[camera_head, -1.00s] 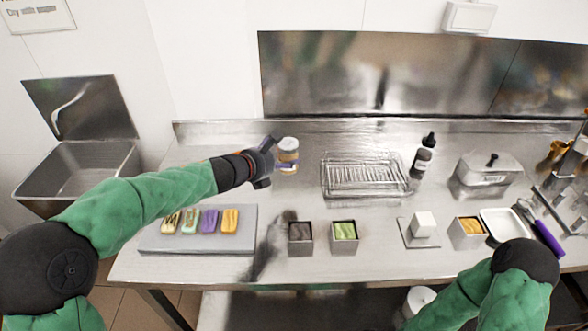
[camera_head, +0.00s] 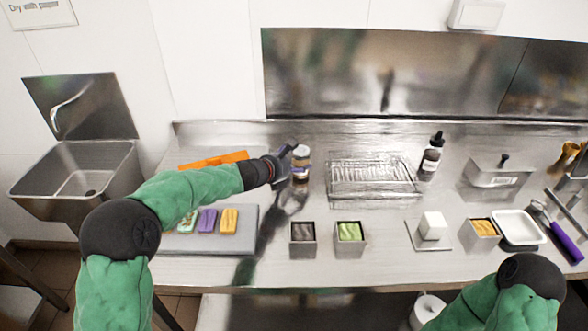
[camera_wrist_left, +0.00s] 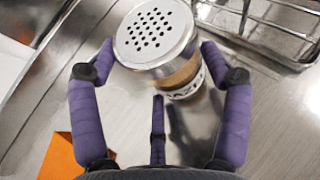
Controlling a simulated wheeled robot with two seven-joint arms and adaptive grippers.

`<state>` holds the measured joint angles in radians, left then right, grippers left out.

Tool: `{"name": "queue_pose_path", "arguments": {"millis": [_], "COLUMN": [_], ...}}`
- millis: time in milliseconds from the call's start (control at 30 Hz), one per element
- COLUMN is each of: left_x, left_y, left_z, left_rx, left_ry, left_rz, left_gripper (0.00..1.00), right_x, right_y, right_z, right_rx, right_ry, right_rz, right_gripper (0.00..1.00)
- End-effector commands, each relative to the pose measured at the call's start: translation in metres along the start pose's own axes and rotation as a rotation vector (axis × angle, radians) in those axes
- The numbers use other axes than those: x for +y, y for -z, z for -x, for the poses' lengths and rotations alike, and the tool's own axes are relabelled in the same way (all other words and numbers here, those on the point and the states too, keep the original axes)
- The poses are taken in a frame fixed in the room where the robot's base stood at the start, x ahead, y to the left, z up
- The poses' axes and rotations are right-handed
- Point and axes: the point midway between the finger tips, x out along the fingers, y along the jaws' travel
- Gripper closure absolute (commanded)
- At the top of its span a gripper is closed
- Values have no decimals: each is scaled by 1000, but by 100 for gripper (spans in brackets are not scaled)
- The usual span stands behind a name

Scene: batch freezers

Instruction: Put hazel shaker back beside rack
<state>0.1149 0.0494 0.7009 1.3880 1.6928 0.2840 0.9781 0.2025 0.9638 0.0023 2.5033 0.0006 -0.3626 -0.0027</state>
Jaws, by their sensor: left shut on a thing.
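The hazel shaker (camera_head: 302,162) is a clear jar with a perforated metal lid and brown contents. My left gripper (camera_head: 286,168) is shut on it, just left of the wire rack (camera_head: 370,178). In the left wrist view the shaker (camera_wrist_left: 155,38) sits between the purple fingers of the gripper (camera_wrist_left: 160,75), with its lid towards the camera and part of a dark-lettered label showing. The rack's wires (camera_wrist_left: 275,22) are at the upper right there. I cannot tell whether the shaker's base touches the counter. My right gripper is out of view; only part of that arm shows.
A dark dropper bottle (camera_head: 431,158) and a lidded metal container (camera_head: 497,172) stand right of the rack. Two small tubs, brown (camera_head: 303,238) and green (camera_head: 350,237), stand in front. A grey board (camera_head: 245,243) with colored bars and an orange item (camera_head: 213,160) lie left.

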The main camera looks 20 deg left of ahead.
Motion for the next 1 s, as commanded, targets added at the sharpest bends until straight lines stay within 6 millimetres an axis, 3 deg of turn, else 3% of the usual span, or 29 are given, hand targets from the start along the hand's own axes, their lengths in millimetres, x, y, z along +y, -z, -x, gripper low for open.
{"name": "queue_pose_path", "arguments": {"millis": [67,467,500,533,1000], "left_x": [1,1,1,1,1], "left_y": [8,10,11,10,7], "left_z": [-3,-4,-5,-4,-3], "left_rx": [-3,-3,-1,-1,-1], "left_ry": [-1,-1,0,0,-1], "left_rz": [-2,-2,-1,-1,-1], "left_gripper": [56,56,19,12,12], "right_x": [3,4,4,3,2], "right_y": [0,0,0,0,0], "right_z": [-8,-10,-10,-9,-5], "right_rx": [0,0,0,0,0], "right_ry": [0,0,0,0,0], "right_rz": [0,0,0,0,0], "right_gripper": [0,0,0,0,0]}}
